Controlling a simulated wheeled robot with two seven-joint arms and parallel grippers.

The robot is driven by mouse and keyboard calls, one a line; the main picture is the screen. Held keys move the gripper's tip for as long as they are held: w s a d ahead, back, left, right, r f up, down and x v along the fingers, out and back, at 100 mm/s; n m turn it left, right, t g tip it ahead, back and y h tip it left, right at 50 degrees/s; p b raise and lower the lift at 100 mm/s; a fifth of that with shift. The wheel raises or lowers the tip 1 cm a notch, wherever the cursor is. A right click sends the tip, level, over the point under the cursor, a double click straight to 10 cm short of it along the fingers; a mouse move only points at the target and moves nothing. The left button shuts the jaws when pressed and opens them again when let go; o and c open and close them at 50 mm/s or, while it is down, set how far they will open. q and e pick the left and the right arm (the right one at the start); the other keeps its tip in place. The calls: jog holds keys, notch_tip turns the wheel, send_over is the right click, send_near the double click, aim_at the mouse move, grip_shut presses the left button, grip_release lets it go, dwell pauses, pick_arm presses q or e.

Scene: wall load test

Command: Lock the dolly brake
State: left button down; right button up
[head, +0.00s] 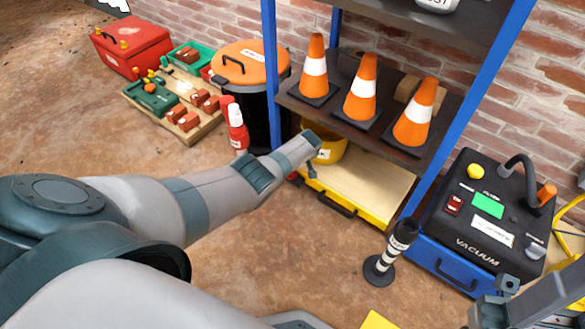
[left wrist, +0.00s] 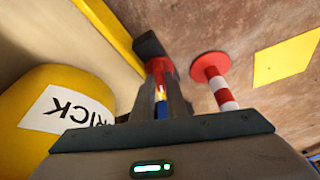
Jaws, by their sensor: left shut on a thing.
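The dolly (head: 372,183) is a low platform with a pale wooden deck and yellow edges, under the shelf. Its deck and yellow edge also show in the left wrist view (left wrist: 110,32). My left gripper (head: 312,168) is at the dolly's left front corner, mostly hidden by its own wrist in the head view. In the left wrist view its fingers (left wrist: 162,100) are shut on a red lever with a black end (left wrist: 158,68), beside the yellow edge. A yellow and blue piece shows between the fingers. My right gripper (head: 495,302) is at the lower right, its jaws unclear.
A yellow bucket (head: 332,150) stands on the dolly. A red-and-white post (left wrist: 212,72) is close to my left fingers. A black-and-white post (head: 391,252) stands before the blue case with the vacuum (head: 490,215). Shelf uprights (head: 270,70) flank the dolly. Open floor lies in front.

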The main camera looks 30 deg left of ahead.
pick_arm(q)
jog(key=c, duration=1.8)
grip_release()
jog(key=shift+o, duration=0.2)
jog(key=shift+r, duration=0.15)
